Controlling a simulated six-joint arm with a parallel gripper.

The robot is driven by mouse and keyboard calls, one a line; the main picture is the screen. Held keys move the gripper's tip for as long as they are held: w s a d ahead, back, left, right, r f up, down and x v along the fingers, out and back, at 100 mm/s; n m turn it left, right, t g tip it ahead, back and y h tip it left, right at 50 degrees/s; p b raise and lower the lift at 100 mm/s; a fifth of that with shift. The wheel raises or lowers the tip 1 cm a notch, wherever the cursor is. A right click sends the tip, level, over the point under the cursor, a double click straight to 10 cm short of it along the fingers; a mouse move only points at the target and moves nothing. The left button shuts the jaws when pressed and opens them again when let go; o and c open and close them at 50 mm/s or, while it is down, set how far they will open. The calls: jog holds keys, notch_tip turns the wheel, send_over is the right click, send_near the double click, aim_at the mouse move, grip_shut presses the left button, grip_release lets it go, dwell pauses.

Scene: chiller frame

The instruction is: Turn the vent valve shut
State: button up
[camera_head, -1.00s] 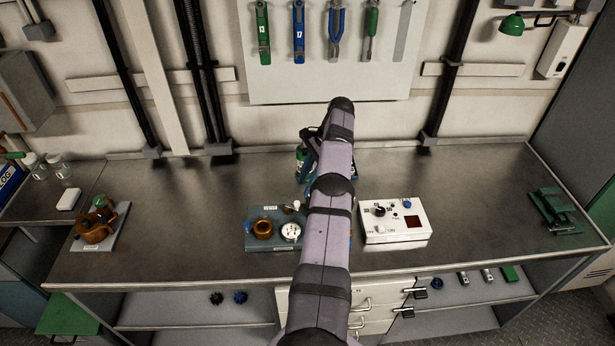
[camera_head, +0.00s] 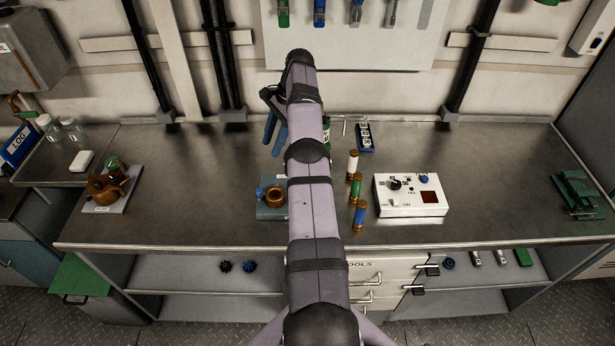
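My gripper (camera_head: 275,138) hangs above the rear middle of the bench. Its two blue fingers show apart with nothing seen between them; the arm hides part of it. A copper-coloured fitting (camera_head: 274,195) and a small blue part sit on a grey-blue plate (camera_head: 266,213) below and in front of the gripper; my arm covers the plate's right part. A brown, rounded fitting with a green top (camera_head: 108,186) stands on a labelled grey plate (camera_head: 121,203) at the bench's left. The labels are too small to read, so I cannot tell which fitting is the vent valve.
A white control box (camera_head: 410,208) stands right of my arm. Several coloured cylinders (camera_head: 356,187) stand between it and the arm. A green bottle (camera_head: 326,130) and a blue block (camera_head: 365,137) are behind. A green metal device (camera_head: 577,192) is far right. The bench's left middle is clear.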

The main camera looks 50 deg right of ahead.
jog(key=w+a+n+g+b, duration=0.25)
jog(key=w+a+b, duration=0.2)
jog(key=a, duration=0.95)
jog(key=s+a+f+n+g+h+b, duration=0.2)
jog(key=s+a+f+n+h, duration=0.1)
jog(key=s+a+f, duration=0.15)
jog(key=s+d+n+h, duration=0.4)
jog(key=d+n, duration=0.1)
jog(key=n, duration=0.2)
jog(key=s+d+f+n+g+h, duration=0.1)
jog(key=s+d+n+h, duration=0.3)
jog(key=d+n, duration=0.1)
jog(key=s+d+f+n+h+b, duration=0.1)
jog(key=s+d+n+h, duration=0.4)
jog(key=n, duration=0.3)
jog(key=shift+s+f+n+g, duration=0.1)
jog(key=shift+f+n+g, duration=0.15)
jog(key=shift+n+g, duration=0.1)
jog(key=w+n+t, duration=0.1)
jog(key=n, duration=0.2)
jog(key=w+n+t, duration=0.1)
jog(key=w+n, duration=0.1)
jog(key=n, duration=0.2)
jog(key=w+d+n+t+h, duration=0.1)
jog(key=n, duration=0.3)
jog(key=shift+w+d+f, duration=0.1)
jog(key=shift+w+f, duration=0.1)
jog(key=shift+w, duration=0.1)
